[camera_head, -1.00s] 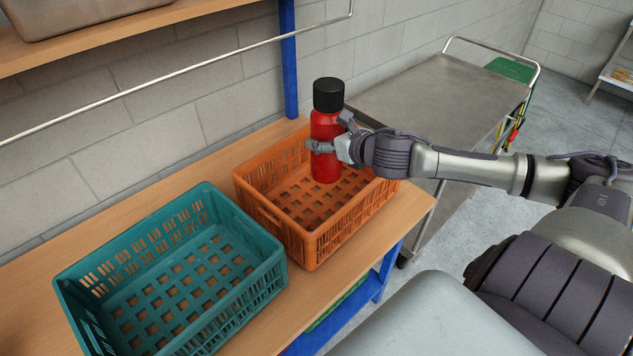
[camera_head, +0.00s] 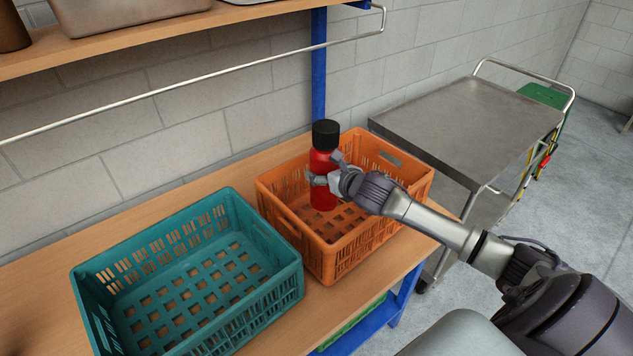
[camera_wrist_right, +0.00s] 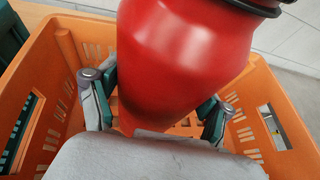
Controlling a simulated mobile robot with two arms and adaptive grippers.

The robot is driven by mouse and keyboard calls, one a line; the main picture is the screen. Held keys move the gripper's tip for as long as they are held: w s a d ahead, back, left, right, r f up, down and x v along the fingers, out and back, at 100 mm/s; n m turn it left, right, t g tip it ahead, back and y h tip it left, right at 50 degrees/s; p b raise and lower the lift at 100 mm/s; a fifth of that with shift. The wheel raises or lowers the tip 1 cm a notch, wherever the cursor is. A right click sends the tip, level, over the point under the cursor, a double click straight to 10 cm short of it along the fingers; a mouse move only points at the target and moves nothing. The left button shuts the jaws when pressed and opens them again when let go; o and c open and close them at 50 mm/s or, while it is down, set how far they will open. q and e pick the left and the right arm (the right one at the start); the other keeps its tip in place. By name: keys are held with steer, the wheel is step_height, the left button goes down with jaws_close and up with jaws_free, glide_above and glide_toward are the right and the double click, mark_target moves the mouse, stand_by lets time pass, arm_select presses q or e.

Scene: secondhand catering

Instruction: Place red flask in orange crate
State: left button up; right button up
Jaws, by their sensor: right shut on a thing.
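The red flask (camera_head: 323,165) with a black cap is upright inside the orange crate's outline in the head view. The orange crate (camera_head: 330,262) stands on the wooden table. My right gripper (camera_head: 318,179) is shut on the flask's body. In the right wrist view the flask (camera_wrist_right: 185,55) fills the middle between the fingers (camera_wrist_right: 160,105), with the crate wall (camera_wrist_right: 42,110) around it. I cannot tell whether the flask's base touches the crate floor. My left gripper is not in view.
A teal crate (camera_head: 285,290) stands left of the orange crate on the wooden table (camera_head: 262,335). A shelf (camera_head: 180,38) with metal pans and a rail hang above the back. A blue post (camera_head: 319,70) rises behind. A steel cart (camera_head: 470,125) stands to the right.

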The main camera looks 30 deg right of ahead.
steer(key=w, duration=0.1)
steer(key=w+f, duration=0.1)
steer(key=w+a, duration=0.1)
steer(key=shift+w+a+f, duration=0.1)
steer(key=shift+w+f, duration=0.05)
steer(key=shift+f, duration=0.25)
step_height(320, 180, down, 4)
steer(key=shift+r+p, duration=0.1)
steer(key=shift+p, duration=0.35)
steer(key=shift+f, duration=0.2)
steer(key=shift+f, duration=0.15)
steer(key=o, duration=1.4)
